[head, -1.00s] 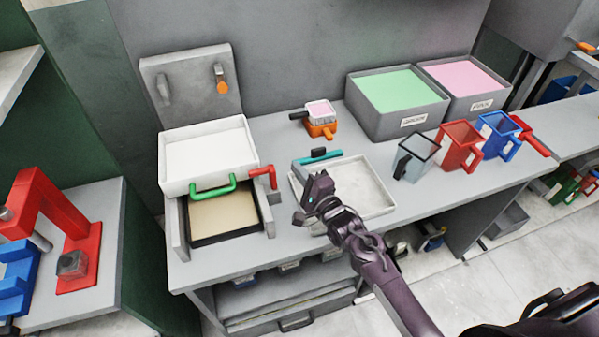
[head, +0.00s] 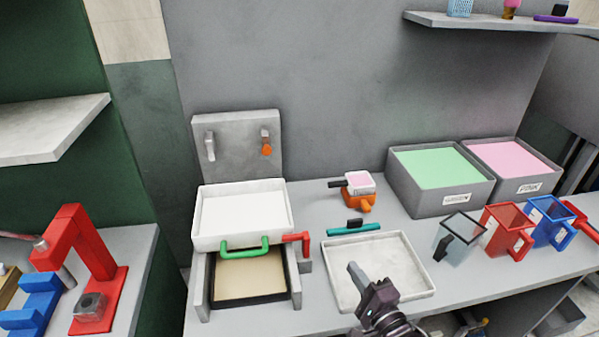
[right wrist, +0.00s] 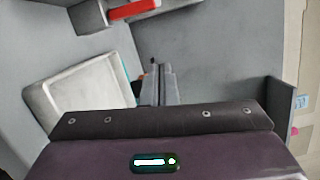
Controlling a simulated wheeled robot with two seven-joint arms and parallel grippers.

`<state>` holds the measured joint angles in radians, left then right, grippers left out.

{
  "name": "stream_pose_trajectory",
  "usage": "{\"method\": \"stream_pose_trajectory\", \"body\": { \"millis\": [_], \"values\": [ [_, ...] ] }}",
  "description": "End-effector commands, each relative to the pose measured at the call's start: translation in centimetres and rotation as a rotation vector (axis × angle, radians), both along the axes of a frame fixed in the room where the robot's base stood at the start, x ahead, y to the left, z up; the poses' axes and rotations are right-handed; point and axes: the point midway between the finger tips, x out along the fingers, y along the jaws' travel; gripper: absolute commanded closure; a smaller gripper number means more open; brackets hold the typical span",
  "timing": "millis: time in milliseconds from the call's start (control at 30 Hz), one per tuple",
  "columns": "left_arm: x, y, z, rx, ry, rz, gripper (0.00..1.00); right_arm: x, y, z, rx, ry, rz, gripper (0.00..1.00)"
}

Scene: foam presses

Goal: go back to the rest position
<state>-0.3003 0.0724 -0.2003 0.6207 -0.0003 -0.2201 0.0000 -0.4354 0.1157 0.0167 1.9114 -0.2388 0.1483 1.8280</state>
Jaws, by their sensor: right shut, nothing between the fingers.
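My right gripper (head: 357,277) is shut and empty. In the head view it is over the left front part of the white tray (head: 421,280); in the right wrist view its shut fingers (right wrist: 156,75) point away from the camera, with the tray (right wrist: 92,90) to their left. My left gripper is not in view. The press (head: 243,217) with a white upper box and green handle (head: 244,248) stands left of the tray, a beige bed (head: 248,279) under it.
A teal tool (head: 354,229) lies at the tray's back edge. An orange-based cup (head: 358,191) stands behind it. Green (head: 440,166) and pink (head: 508,161) bins stand at the back right, with clear, red (head: 507,228) and blue (head: 551,220) jugs in front. A red press (head: 83,240) is at left.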

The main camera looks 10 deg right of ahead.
Motion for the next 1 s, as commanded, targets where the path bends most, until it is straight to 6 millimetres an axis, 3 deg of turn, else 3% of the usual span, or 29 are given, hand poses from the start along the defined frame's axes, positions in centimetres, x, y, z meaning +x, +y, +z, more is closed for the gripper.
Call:
{"method": "stream_pose_trajectory", "body": {
  "millis": [133, 267, 500, 700, 1000],
  "values": [
    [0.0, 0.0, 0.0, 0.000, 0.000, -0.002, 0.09, -0.3, 0.2, -0.8, -0.246, 0.086, -0.012, 1.00],
    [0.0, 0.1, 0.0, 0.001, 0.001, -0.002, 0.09, -1.7, 0.2, -1.9, -0.614, 0.222, 0.025, 1.00],
    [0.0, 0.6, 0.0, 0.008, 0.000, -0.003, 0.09, -7.1, -0.4, -3.1, -1.218, 0.462, 0.303, 1.00],
    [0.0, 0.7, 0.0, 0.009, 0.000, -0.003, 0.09, -11.3, -0.7, -3.0, -1.466, 0.552, 0.560, 1.00],
    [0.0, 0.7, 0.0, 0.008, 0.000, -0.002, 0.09, -16.7, -0.9, -2.0, -1.659, 0.592, 0.912, 1.00]
  ]
}}
